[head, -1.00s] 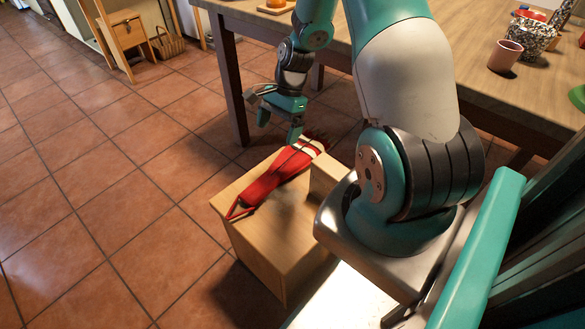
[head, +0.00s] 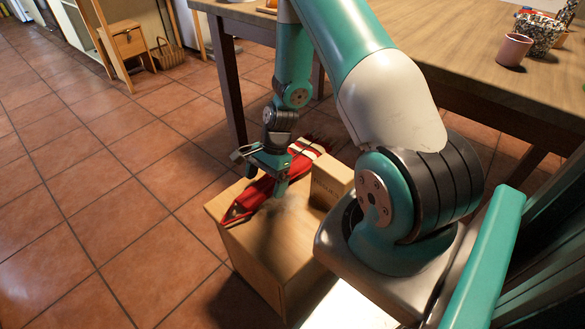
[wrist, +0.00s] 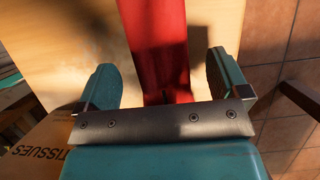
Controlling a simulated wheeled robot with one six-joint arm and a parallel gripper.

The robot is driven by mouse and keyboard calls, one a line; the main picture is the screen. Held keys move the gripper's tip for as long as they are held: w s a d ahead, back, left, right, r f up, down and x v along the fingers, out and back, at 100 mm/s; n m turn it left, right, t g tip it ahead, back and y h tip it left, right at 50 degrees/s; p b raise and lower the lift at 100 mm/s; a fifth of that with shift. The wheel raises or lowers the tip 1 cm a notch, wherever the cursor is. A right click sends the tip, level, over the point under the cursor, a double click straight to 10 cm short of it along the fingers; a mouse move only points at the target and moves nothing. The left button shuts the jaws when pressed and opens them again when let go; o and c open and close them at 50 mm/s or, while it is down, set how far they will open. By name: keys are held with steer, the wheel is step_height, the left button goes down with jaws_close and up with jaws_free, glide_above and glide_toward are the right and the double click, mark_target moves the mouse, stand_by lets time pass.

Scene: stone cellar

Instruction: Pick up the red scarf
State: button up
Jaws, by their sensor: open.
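The red scarf (head: 250,195) lies folded flat and lengthwise on top of a wooden box (head: 262,258). In the wrist view the scarf (wrist: 158,35) runs between the two spread fingers of my gripper (wrist: 160,76), with a gap on each side. I cannot tell how far the fingertips are above the box top.
A tissue box (head: 331,182) stands right beside the scarf on the wooden box. A long wooden table (head: 470,75) with a pink cup (head: 514,50) and a speckled pot (head: 538,34) is behind. The tiled floor at left is clear.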

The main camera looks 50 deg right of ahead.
steer(key=shift+a+f, duration=0.2)
steer(key=shift+f, duration=0.3)
steer(key=c, duration=1.1)
steer(key=shift+r, duration=0.15)
step_height(320, 180, up, 20)
steer(key=p, duration=0.7)
steer(key=shift+o, duration=1.1)
